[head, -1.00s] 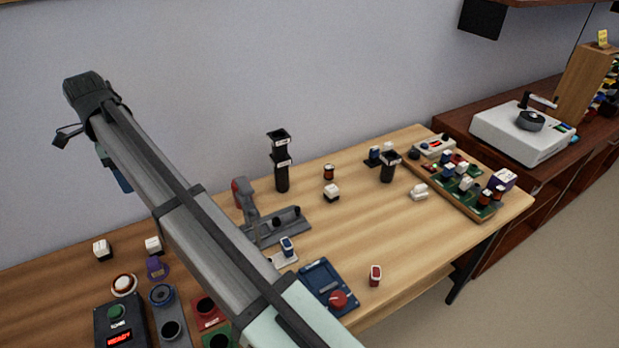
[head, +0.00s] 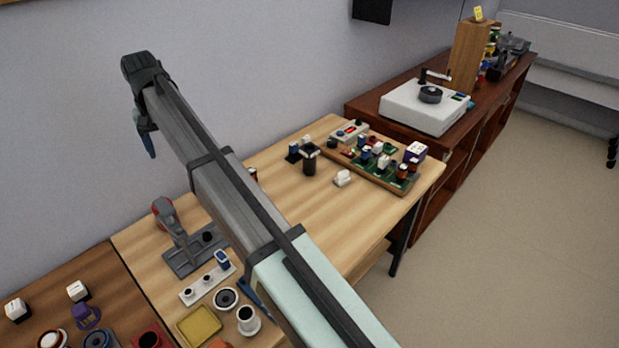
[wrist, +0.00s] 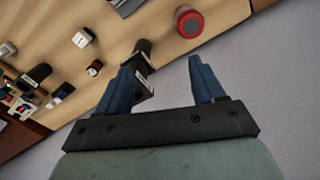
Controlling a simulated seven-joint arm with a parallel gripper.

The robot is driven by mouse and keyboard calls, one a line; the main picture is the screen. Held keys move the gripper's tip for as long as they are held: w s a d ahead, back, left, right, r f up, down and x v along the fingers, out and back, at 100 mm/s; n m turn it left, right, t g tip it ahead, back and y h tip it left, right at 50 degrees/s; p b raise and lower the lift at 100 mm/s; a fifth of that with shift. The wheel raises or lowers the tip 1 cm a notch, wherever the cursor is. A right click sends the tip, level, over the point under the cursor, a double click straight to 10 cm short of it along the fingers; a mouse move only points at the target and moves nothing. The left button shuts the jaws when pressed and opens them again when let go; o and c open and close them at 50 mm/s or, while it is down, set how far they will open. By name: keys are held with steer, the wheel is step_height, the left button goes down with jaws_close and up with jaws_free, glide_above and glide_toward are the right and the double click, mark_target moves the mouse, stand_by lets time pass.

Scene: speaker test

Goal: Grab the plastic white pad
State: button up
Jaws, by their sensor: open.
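Several white pieces show, and I cannot tell for certain which is the plastic white pad. A white block (head: 342,177) lies alone on the light wood table. A flat white strip (head: 208,284) with round holes and a blue-topped piece lies nearer the front. In the wrist view a white cube (wrist: 82,38) sits on the wood, left of my gripper (wrist: 180,78). My gripper's blue fingers are apart, with nothing held between them. A black post (wrist: 142,55) shows beside the left finger. In the head view my gripper (head: 146,135) is high at the left, near the wall.
A clamp fixture (head: 180,240) stands left of my arm. A tray of parts (head: 380,165) and a black holder (head: 309,160) are at the table's far end. A white turntable (head: 425,105) stands on the cabinet behind. A yellow pad (head: 199,325) lies in front.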

steer(key=w+d+n, duration=0.5)
steer(key=w+d, duration=0.3)
steer(key=d, duration=0.4)
steer(key=n, duration=1.5)
glide_above(343, 172)
steer(key=f, duration=1.9)
steer(key=shift+w+d+f, duration=0.1)
steer(key=shift+w+f, duration=0.15)
steer(key=shift+w, duration=0.05)
steer(key=shift+s+f, duration=0.15)
steer(key=shift+f, duration=1.2)
steer(key=shift+s+f, duration=0.1)
steer(key=shift+f, duration=1.25)
steer(key=c, duration=1.1)
steer(key=shift+c, duration=0.2)
steer(key=shift+r, duration=0.15)
